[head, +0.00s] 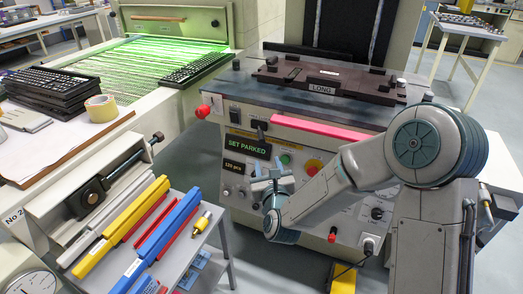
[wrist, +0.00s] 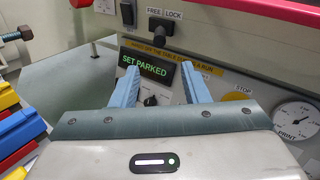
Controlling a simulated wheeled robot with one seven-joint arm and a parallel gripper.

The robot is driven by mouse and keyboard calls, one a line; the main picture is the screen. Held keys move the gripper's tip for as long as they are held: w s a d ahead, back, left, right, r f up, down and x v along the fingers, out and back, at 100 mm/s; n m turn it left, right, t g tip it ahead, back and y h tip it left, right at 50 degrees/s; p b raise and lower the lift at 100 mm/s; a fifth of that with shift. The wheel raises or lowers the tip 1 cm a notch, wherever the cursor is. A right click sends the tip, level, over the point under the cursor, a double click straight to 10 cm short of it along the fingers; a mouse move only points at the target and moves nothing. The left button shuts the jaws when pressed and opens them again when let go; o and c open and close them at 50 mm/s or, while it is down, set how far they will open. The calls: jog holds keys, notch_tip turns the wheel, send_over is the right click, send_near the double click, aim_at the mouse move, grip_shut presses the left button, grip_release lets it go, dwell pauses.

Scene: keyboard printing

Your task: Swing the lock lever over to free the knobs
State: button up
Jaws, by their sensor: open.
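The lock lever (wrist: 161,27) is a short black handle on the front panel of the machine, just under a white plate (wrist: 164,14) marked FREE and LOCK. It also shows in the head view (head: 260,129), above the dark display. Which word the lever points to I cannot tell for sure. My gripper (wrist: 159,76) is open and empty, its blue fingers apart in front of the SET PARKED display (wrist: 146,63), below the lever and not touching it. In the head view my gripper (head: 270,179) is in front of the panel. A black knob (wrist: 150,100) shows between the fingers.
A pink-red bar (head: 320,132) runs along the panel's top edge, under the machine table (head: 225,82). A red knob (head: 203,111) juts out at the left corner. A grey cart (head: 208,238) with yellow, blue and red bars stands at the lower left.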

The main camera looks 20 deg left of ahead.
aim_at(262, 142)
jog(key=shift+m+t, duration=0.3)
jog(key=shift+m, duration=0.4)
jog(key=x, duration=1.3)
jog(key=shift+w+a+f+b, duration=0.2)
jog(key=shift+w+f+b, duration=0.1)
jog(key=shift+b, duration=0.1)
grip_shut()
